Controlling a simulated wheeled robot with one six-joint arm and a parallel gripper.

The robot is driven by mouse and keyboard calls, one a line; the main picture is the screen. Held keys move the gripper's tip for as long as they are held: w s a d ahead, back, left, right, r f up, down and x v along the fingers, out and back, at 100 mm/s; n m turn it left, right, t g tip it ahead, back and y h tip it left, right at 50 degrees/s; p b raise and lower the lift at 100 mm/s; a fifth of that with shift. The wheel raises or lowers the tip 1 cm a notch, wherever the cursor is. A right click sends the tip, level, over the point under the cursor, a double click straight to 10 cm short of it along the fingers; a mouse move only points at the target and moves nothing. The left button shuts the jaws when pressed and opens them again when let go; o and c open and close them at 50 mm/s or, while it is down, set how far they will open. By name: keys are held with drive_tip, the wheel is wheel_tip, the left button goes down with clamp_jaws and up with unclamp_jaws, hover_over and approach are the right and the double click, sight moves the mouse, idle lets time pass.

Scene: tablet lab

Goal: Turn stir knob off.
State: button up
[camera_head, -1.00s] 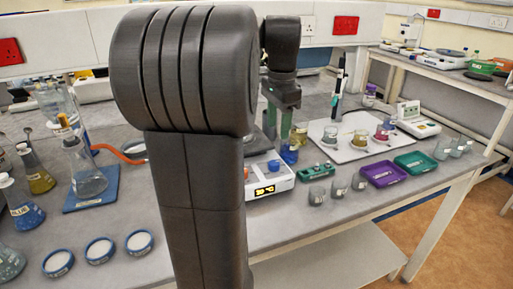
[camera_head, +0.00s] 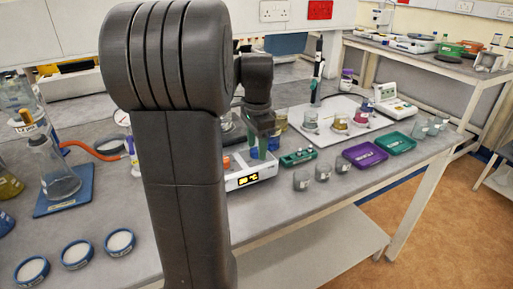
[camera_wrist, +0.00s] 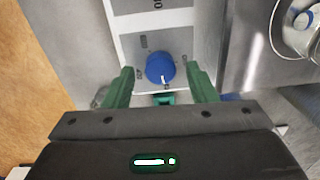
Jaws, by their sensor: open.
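The stirrer hotplate (camera_head: 262,174) is a white box with a lit yellow display, near the bench's front edge behind my arm. Its blue stir knob (camera_wrist: 160,67) is round, with a white pointer mark toward the bottom of the wrist view and small labels around it. My gripper (camera_wrist: 159,72) is open, its two green fingers on either side of the knob with gaps visible. In the head view my gripper (camera_head: 263,146) hangs over the hotplate, pointing down. An orange-red knob (camera_head: 227,163) shows at the left of the hotplate. Whether the fingers are level with the blue knob is unclear.
A green rack (camera_head: 298,158) and small beakers (camera_head: 302,181) stand right of the hotplate. A purple tray (camera_head: 365,156) and green tray (camera_head: 395,143) lie further right. A flask (camera_head: 55,170) stands at left.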

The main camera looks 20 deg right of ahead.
drive_tip(key=shift+f, duration=0.4)
drive_tip(key=shift+c, duration=0.4)
drive_tip(key=c, duration=0.9)
